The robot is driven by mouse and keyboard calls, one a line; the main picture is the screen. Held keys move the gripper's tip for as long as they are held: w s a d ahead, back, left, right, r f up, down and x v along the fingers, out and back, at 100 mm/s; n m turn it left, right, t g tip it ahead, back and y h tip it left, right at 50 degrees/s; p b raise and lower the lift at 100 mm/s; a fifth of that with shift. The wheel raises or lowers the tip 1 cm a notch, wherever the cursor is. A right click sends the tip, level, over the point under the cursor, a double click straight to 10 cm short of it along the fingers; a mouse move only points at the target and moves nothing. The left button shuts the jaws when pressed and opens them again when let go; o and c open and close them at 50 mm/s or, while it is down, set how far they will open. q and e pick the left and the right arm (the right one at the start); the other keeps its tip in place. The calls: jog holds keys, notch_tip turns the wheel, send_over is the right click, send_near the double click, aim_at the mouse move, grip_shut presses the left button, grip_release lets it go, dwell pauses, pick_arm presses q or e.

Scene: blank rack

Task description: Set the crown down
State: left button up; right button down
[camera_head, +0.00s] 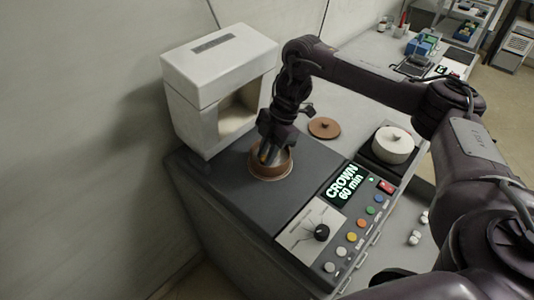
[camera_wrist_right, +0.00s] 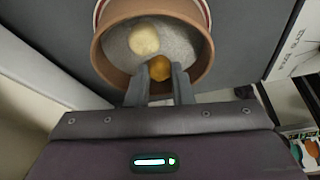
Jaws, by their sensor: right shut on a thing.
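My right gripper (camera_head: 267,155) points down into a round brown bowl (camera_head: 287,167) on the dark top of the unit. In the right wrist view the bowl (camera_wrist_right: 101,54) has a pale grainy bed inside. There the right gripper (camera_wrist_right: 160,74) is shut on a small rounded amber piece (camera_wrist_right: 159,67), which looks like the crown. It is inside the bowl, near the rim on the gripper's side; I cannot tell whether it touches the bed. A cream rounded piece (camera_wrist_right: 144,39) lies on the bed just beyond it, very close. My left gripper is out of view.
A white furnace housing (camera_head: 205,75) with an open front stands behind the bowl. A brown lid (camera_head: 324,128) and a white lidded pot (camera_head: 393,145) are to the right. The display (camera_head: 347,185) reads "CROWN 60 min", above coloured buttons and a dial (camera_head: 321,232). Small white pieces (camera_head: 414,238) lie at right.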

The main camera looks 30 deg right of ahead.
jog(key=c, duration=1.6)
grip_release()
jog(key=shift+o, duration=0.2)
jog(key=p+v, duration=0.4)
jog(key=v, duration=0.8)
jog(key=shift+r, duration=0.2)
